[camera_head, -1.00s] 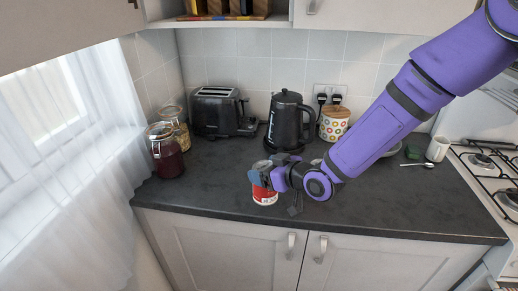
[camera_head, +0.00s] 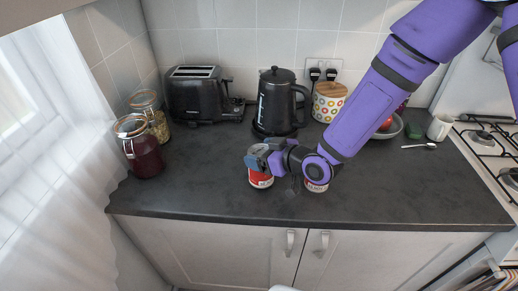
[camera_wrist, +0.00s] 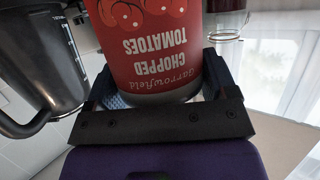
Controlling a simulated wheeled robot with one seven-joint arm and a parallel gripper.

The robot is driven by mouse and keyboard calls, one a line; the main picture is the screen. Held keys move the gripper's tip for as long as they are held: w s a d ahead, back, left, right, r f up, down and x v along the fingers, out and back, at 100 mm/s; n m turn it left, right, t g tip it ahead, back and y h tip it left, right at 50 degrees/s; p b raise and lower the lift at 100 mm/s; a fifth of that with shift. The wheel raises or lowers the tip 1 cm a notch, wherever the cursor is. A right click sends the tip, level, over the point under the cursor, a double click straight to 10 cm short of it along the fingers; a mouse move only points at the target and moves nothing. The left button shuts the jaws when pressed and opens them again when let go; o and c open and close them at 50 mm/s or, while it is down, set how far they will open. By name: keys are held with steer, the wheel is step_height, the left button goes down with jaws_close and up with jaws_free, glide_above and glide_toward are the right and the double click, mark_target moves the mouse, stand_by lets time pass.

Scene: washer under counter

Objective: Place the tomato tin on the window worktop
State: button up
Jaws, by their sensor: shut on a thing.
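My gripper is shut on the tin. It holds the tin upright over the front middle of the dark worktop (camera_head: 215,190); I cannot tell whether its base touches. The window (camera_head: 30,100), with a sheer curtain, is at the left of this worktop.
Two glass jars, one dark red (camera_head: 142,155) and one pale (camera_head: 152,118), stand near the window. A toaster (camera_head: 200,95), a kettle (camera_head: 278,105) and a dotted canister (camera_head: 329,100) line the back. Another tin (camera_head: 316,186) is partly behind my wrist. The left front worktop is clear.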

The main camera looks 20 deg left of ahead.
steer(key=shift+f, duration=0.55)
steer(key=shift+f, duration=0.25)
steer(key=o, duration=1.1)
steer(key=shift+o, duration=0.2)
steer(key=shift+r, duration=0.2)
steer(key=v, duration=1.2)
steer(key=shift+d, duration=0.1)
